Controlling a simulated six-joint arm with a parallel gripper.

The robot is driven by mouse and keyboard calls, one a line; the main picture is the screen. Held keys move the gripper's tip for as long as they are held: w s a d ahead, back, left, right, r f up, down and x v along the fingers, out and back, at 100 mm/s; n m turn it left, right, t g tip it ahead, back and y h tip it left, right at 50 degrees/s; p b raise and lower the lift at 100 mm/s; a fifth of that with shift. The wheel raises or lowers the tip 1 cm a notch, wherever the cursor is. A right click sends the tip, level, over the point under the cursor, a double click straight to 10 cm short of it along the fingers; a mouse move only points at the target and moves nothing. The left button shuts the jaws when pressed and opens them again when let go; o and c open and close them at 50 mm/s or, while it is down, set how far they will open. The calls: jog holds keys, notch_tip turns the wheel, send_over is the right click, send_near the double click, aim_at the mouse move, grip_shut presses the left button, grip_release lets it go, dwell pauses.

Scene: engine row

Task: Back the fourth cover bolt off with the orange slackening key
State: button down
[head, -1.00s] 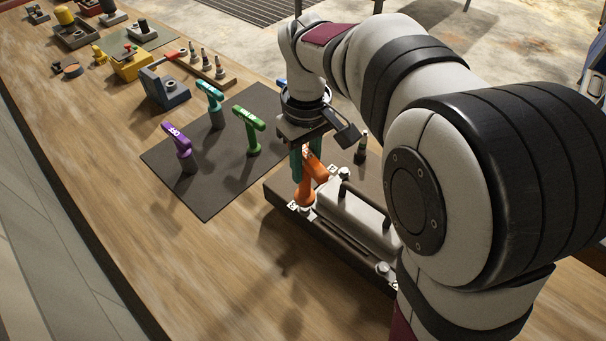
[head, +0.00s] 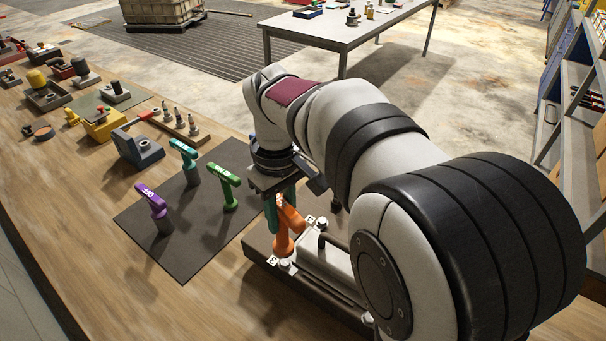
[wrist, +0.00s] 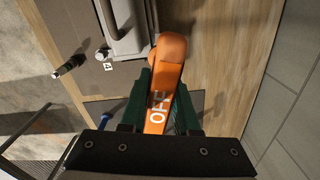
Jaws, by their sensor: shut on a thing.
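My gripper (head: 273,208) has green fingers and is shut on the orange key (head: 285,235). In the wrist view the key (wrist: 170,62) is marked OFF, and its arm lies between the fingers (wrist: 160,100). The key stands upright over the near-left corner of the pale cover (head: 330,262). Its lower end is close to a corner bolt (head: 287,263) beside a white numbered tag. I cannot tell whether it touches or sits on that bolt. Another bolt (wrist: 103,53) with a white tag shows in the wrist view.
Purple (head: 153,203), green (head: 229,188) and teal (head: 185,155) keys stand on a dark mat (head: 190,260) left of the cover. A blue-grey block (head: 138,148) and several fixtures lie farther back. The wooden bench's front strip is clear.

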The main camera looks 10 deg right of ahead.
jog(key=shift+w+d, duration=0.1)
dwell(0.3)
jog(key=w+d+m, duration=0.1)
jog(key=w+d, duration=0.8)
jog(key=shift+w+d+r, duration=0.3)
jog(key=shift+w+d, duration=0.05)
jog(key=shift+d, duration=0.05)
jog(key=shift+f, duration=0.1)
notch_tip(320, 180, down, 6)
jog(key=shift+f, duration=0.15)
jog(key=shift+f, duration=0.3)
dwell(0.5)
